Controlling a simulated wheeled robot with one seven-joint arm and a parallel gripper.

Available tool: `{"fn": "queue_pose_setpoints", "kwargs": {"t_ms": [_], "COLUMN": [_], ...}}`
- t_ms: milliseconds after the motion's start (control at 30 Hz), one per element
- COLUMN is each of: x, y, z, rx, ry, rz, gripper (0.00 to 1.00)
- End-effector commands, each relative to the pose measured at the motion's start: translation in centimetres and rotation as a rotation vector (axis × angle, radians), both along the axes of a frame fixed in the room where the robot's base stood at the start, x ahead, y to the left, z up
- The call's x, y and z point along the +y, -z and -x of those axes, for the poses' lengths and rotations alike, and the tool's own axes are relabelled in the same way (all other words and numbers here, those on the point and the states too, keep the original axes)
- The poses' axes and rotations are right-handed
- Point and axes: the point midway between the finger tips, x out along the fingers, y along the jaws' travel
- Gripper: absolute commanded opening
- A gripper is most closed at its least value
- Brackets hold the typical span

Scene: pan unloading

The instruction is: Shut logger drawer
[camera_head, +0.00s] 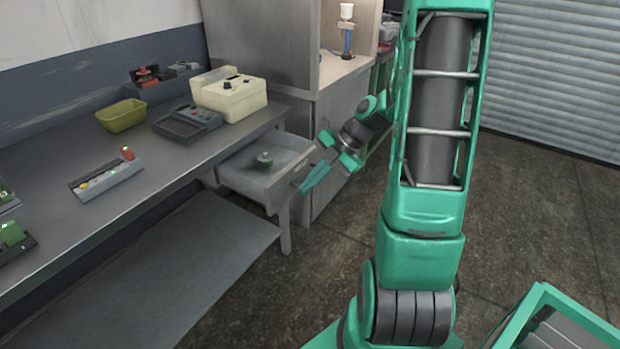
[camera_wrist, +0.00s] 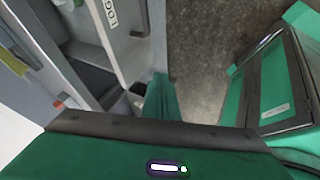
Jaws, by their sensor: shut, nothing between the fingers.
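The logger drawer (camera_head: 244,184) stands pulled out from under the right end of the grey workbench. My gripper (camera_head: 303,190) is shut and empty, just in front of the drawer's front panel. I cannot tell whether the fingertips touch the panel. In the wrist view the drawer front (camera_wrist: 124,38) with a white label shows at the top, and a green finger of my gripper (camera_wrist: 162,100) is beside it.
The workbench (camera_head: 110,215) holds an olive bin (camera_head: 122,115), a cream instrument (camera_head: 230,94), a dark device (camera_head: 187,122) and a tray of small parts (camera_head: 105,180). A grey cabinet (camera_head: 336,125) stands right of the drawer. A green-framed cart (camera_head: 550,318) is at lower right. The floor in front of the cabinet is clear.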

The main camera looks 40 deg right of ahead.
Motion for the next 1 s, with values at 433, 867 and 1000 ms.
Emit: {"fn": "queue_pose_setpoints", "kwargs": {"t_ms": [433, 867, 1000], "x": [3.5, 4.0, 4.3], "y": [4.1, 4.1, 4.1], "z": [-3.9, -5.4, -5.3], "rx": [0.000, 0.001, 0.001], "ry": [-0.002, 0.001, 0.000], "rz": [0.001, 0.000, 0.000], "gripper": [0.00, 0.00, 0.00]}}
